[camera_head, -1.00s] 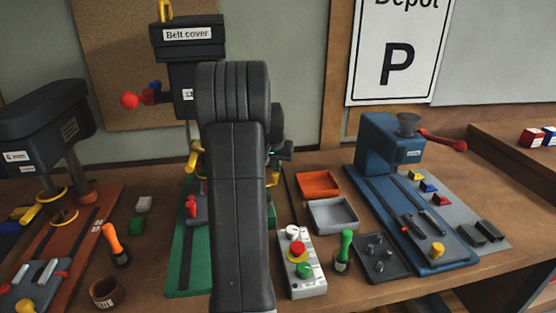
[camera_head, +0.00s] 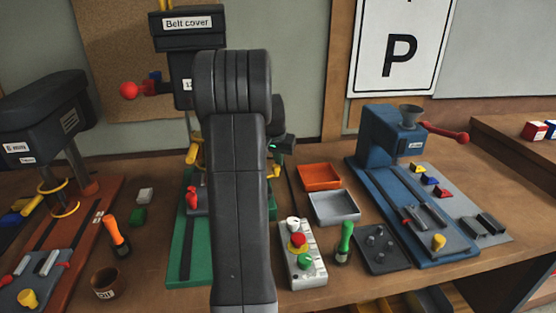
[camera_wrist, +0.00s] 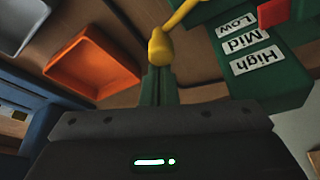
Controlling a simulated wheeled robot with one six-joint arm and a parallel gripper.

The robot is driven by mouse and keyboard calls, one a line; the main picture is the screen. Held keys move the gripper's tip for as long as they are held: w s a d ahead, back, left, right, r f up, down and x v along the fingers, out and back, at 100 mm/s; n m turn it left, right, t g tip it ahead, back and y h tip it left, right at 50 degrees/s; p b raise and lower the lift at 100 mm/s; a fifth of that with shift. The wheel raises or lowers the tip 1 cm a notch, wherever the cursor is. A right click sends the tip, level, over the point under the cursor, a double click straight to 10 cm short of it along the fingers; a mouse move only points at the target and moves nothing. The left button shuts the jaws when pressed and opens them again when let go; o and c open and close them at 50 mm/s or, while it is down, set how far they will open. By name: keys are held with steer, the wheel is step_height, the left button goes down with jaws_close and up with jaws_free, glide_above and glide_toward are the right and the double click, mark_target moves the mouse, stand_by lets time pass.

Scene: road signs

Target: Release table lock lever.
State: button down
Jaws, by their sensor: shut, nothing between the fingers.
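The green drill press (camera_head: 188,250) stands in the middle, mostly behind my arm. A yellow lever (camera_head: 195,148) shows on its column, just left of my arm; I cannot tell whether it is the table lock lever. In the wrist view a yellow rod with a rounded yellow knob (camera_wrist: 161,46) lies right at my fingertips. My gripper (camera_wrist: 160,72) is shut, with its narrow green fingers together and nothing held. The knob is just beyond the tips; I cannot tell if they touch. In the head view my arm hides the fingertips.
Green housing with High, Mid and Low labels (camera_wrist: 257,45) is close beside the knob. An orange tray (camera_head: 320,177) and grey tray (camera_head: 335,208) lie to the right. A button box (camera_head: 300,265) stands in front. Blue (camera_head: 380,140) and orange-brown (camera_head: 85,225) machines flank the green one.

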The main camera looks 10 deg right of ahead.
steer(key=shift+s, duration=0.15)
steer(key=s+m+b, duration=0.1)
steer(key=m, duration=0.1)
steer(key=s+m+g+h+b, duration=0.1)
steer(key=m, duration=0.1)
steer(key=s+m+b, duration=0.1)
steer(key=s+m, duration=0.1)
steer(key=shift+d+g+h, duration=0.3)
steer(key=shift+w, duration=0.2)
steer(key=shift+w+a, duration=0.4)
steer(key=shift+w, duration=0.15)
steer(key=shift+s+d, duration=0.1)
